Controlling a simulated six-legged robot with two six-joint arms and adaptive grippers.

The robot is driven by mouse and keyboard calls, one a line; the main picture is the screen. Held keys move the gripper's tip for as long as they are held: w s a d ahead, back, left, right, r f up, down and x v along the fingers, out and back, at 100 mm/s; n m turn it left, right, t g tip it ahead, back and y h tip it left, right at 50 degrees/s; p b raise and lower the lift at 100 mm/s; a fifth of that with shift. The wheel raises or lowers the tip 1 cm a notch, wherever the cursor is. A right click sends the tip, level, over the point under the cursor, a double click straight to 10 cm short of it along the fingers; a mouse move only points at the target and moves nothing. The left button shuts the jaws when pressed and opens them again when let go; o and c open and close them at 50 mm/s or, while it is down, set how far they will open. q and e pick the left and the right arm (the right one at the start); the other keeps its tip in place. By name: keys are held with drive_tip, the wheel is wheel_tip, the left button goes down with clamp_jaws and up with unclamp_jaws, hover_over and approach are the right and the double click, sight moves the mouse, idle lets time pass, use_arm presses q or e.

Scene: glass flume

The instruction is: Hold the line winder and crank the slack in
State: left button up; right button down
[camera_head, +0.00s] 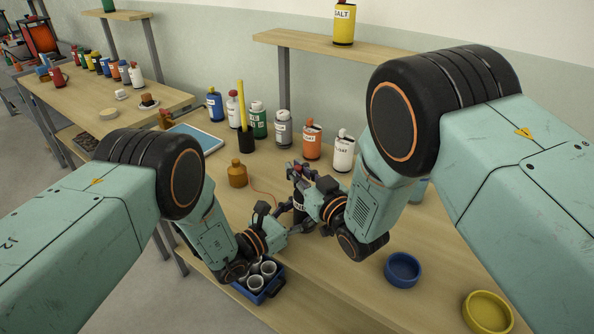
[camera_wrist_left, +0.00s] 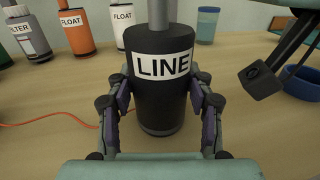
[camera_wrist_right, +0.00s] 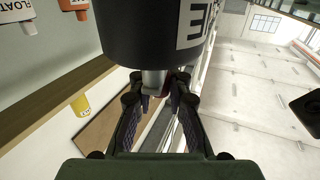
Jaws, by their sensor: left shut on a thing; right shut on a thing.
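The line winder is a black cylinder with a white LINE label (camera_wrist_left: 164,108), standing upright on the bench in the left wrist view. In the head view the winder (camera_head: 299,205) is mostly hidden between my grippers. My left gripper (camera_wrist_left: 160,100) is shut on its body, one finger on each side. My right gripper (camera_wrist_right: 158,98) is shut on a grey crank part (camera_wrist_right: 153,82) beside the black body in the right wrist view; its exact grip is partly hidden. A thin orange line (camera_wrist_left: 50,124) runs left from the winder across the bench top.
An amber bottle (camera_head: 238,174) stands left of the winder. Several labelled bottles line the back. A blue crate of cups (camera_head: 273,289) is in front, close to my left forearm. A blue bowl (camera_head: 403,269) and a yellow bowl (camera_head: 487,312) lie right. Bare bench lies in front of the winder.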

drive_tip(key=shift+d, duration=0.1)
drive_tip(key=c, duration=1.3)
unclamp_jaws()
drive_tip(key=shift+o, duration=0.2)
drive_tip(key=v, duration=1.2)
